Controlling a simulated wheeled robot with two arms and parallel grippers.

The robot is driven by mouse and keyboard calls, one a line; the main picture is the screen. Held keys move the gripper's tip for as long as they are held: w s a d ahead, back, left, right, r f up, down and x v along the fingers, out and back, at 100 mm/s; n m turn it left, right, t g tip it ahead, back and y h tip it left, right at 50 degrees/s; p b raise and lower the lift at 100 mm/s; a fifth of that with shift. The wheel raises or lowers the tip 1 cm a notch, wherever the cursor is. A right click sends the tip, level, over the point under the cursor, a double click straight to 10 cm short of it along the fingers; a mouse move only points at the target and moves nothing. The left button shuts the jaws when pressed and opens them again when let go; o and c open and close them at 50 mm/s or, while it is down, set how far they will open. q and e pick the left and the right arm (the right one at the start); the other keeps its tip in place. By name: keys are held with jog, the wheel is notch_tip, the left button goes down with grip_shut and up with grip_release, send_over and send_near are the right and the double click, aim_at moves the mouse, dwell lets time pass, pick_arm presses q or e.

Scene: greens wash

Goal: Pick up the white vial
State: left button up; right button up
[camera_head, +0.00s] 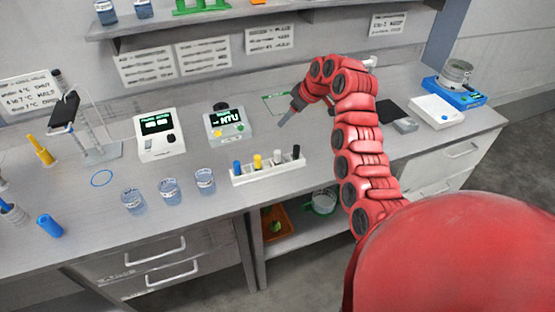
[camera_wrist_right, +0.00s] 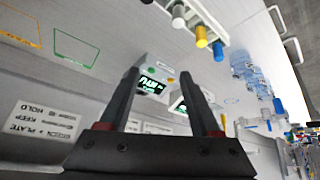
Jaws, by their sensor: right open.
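The white vial (camera_head: 277,158) stands upright in a white rack (camera_head: 268,175), between a yellow vial (camera_head: 257,162) and a black vial (camera_head: 296,152); a blue vial (camera_head: 237,167) is at the rack's left end. In the right wrist view the white vial (camera_wrist_right: 179,16) looks light grey and lies near the top edge, beyond my fingers. My right gripper (camera_head: 284,121) is above the bench, behind the rack and apart from it. Its two fingers (camera_wrist_right: 158,78) are spread with nothing between them. My left gripper is not in view.
Several glass beakers (camera_head: 169,190) stand left of the rack. Two instruments with lit displays, a white one (camera_head: 158,145) and a grey one (camera_head: 228,127), stand behind. A scale (camera_head: 438,110) is at the right. The bench around the green outline (camera_head: 275,98) is bare.

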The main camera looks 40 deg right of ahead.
jog(key=s+g, duration=0.2)
jog(key=s, duration=0.2)
jog(key=b, duration=0.1)
send_near(278, 152)
jog(key=shift+n, duration=0.4)
jog(key=x, duration=0.1)
jog(key=p+x, duration=0.1)
jog(key=x, duration=0.3)
jog(key=shift+s+d, duration=0.1)
jog(key=shift+d, duration=0.2)
jog(key=p+x, duration=0.1)
jog(key=x, duration=0.1)
jog(key=p+x, duration=0.2)
jog(key=shift+a+r, duration=0.15)
jog(key=shift+a, duration=0.2)
jog(key=shift+p+x, duration=0.45)
jog(key=shift+x, duration=0.35)
jog(key=shift+d, duration=0.1)
grip_shut()
